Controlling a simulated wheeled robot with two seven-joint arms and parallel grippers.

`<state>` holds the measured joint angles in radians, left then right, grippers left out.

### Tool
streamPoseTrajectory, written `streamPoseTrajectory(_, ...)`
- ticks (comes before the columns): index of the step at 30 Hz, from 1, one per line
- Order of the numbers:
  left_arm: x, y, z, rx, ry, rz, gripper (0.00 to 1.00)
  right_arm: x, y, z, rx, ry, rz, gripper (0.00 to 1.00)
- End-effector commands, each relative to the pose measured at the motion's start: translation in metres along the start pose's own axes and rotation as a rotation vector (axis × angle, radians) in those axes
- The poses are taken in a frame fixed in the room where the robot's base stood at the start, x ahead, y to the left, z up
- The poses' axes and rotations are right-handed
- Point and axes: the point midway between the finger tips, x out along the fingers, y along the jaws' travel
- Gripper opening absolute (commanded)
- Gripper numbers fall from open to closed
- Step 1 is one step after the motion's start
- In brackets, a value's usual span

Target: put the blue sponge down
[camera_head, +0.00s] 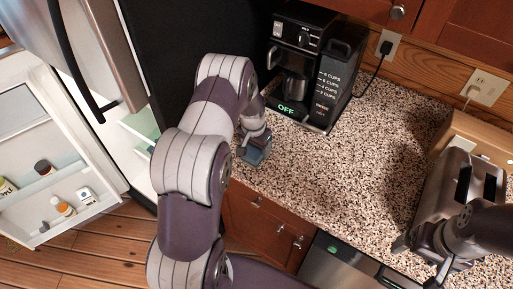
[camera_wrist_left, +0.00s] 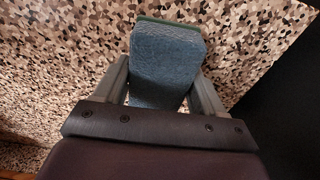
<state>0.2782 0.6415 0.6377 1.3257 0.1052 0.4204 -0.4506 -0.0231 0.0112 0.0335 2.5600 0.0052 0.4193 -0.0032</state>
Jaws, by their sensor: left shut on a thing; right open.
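The blue sponge (camera_head: 256,156) is in my left gripper (camera_head: 252,149), at the left end of the speckled counter in the head view. In the left wrist view the blue sponge (camera_wrist_left: 168,62), with a green edge, sits between the two fingers of my left gripper (camera_wrist_left: 164,85), which is shut on it. The counter surface lies behind the sponge; I cannot tell whether they touch. My right gripper (camera_head: 422,258) is open near the counter's front right, in front of the toaster.
A black coffee maker (camera_head: 303,65) stands behind the left gripper. A toaster (camera_head: 462,180) stands at the right. The counter (camera_head: 340,150) between them is clear. An open fridge door (camera_head: 45,150) with items on its shelves is at the left.

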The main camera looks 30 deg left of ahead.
Motion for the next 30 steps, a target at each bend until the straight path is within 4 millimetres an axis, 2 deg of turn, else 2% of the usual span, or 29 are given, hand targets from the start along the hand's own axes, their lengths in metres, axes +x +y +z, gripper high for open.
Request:
streamPoseTrajectory(1, 0.005, 0.0, 0.002, -0.001, -0.004, 0.001, 0.4, -0.009, 0.0, -0.001, 0.0, 0.001, 0.0, 0.95)
streamPoseTrajectory(5, 0.021, 0.0, 0.003, -0.001, 0.0, 0.0, 0.4, -0.011, 0.0, -0.002, 0.0, 0.001, 0.0, 0.95)
streamPoseTrajectory(14, 0.026, 0.0, 0.004, -0.001, 0.0, 0.0, 0.4, -0.006, 0.0, -0.001, 0.0, 0.001, 0.0, 0.95)
streamPoseTrajectory(15, 0.026, 0.0, 0.004, -0.001, 0.0, 0.0, 0.73, -0.006, 0.0, -0.001, 0.0, 0.0, 0.0, 0.95)
streamPoseTrajectory(17, 0.024, 0.0, 0.004, 0.0, 0.0, 0.0, 0.93, -0.007, 0.0, -0.001, 0.0, 0.0, 0.0, 0.95)
streamPoseTrajectory(18, 0.024, 0.0, 0.004, 0.0, 0.0, 0.0, 0.95, -0.007, 0.0, -0.001, 0.0, 0.0, 0.0, 0.95)
streamPoseTrajectory(25, 0.024, 0.0, 0.004, 0.0, 0.0, 0.0, 0.95, -0.008, 0.0, -0.001, 0.0, 0.001, 0.0, 0.95)
streamPoseTrajectory(27, 0.019, 0.0, 0.003, 0.0, 0.001, 0.0, 0.95, -0.012, 0.0, -0.001, 0.0, 0.0, 0.0, 0.95)
streamPoseTrajectory(30, 0.011, 0.0, 0.002, 0.0, 0.004, -0.001, 0.95, -0.004, 0.0, -0.001, 0.0, 0.001, 0.0, 0.95)
